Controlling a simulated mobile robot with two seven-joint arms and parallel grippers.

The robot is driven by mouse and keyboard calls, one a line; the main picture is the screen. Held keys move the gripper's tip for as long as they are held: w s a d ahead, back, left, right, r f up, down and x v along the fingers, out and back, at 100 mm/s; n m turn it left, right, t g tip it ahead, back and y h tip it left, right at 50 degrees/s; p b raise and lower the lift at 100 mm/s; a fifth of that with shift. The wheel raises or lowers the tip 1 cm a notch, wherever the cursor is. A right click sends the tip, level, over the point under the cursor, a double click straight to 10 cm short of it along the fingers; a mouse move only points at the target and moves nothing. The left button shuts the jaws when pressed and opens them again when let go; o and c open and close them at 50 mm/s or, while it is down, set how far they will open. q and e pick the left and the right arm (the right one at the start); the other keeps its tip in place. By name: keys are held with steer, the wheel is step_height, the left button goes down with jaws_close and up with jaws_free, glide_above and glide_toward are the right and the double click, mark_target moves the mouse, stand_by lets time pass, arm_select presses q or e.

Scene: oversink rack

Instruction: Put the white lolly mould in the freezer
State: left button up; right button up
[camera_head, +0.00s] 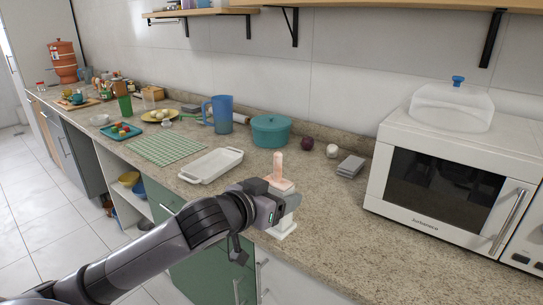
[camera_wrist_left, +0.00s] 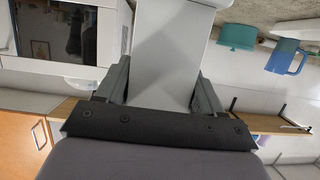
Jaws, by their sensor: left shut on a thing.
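My left gripper (camera_head: 279,205) is shut on a white piece that I take for the white lolly mould (camera_head: 283,230), near the counter's front edge. The gripper hides much of it, and I cannot tell whether its base touches the counter. In the left wrist view the mould (camera_wrist_left: 172,62) appears as a broad pale shape between the two fingers (camera_wrist_left: 157,88). A pinkish upright piece (camera_head: 278,168) shows just beyond the gripper; I cannot tell whether it is separate. I cannot make out a freezer. My right gripper is not in view.
A white microwave (camera_head: 450,190) with a clear dome (camera_head: 451,107) on top stands at the right. A white dish (camera_head: 211,166), a teal pot (camera_head: 271,131), a blue jug (camera_head: 218,114) and a grey block (camera_head: 350,166) are on the counter. Bare counter lies before the microwave.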

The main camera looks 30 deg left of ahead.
arm_select(q)
steer(key=s+d+f, duration=0.3)
steer(key=s+f, duration=0.1)
steer(key=f, duration=0.2)
steer(key=s+d+f, duration=0.3)
steer(key=s+f, duration=0.2)
steer(key=f, duration=0.1)
steer(key=shift+s+d+f+n+y, duration=0.2)
steer(key=shift+d+f+n+y, duration=0.1)
steer(key=shift+d+f+y, duration=0.1)
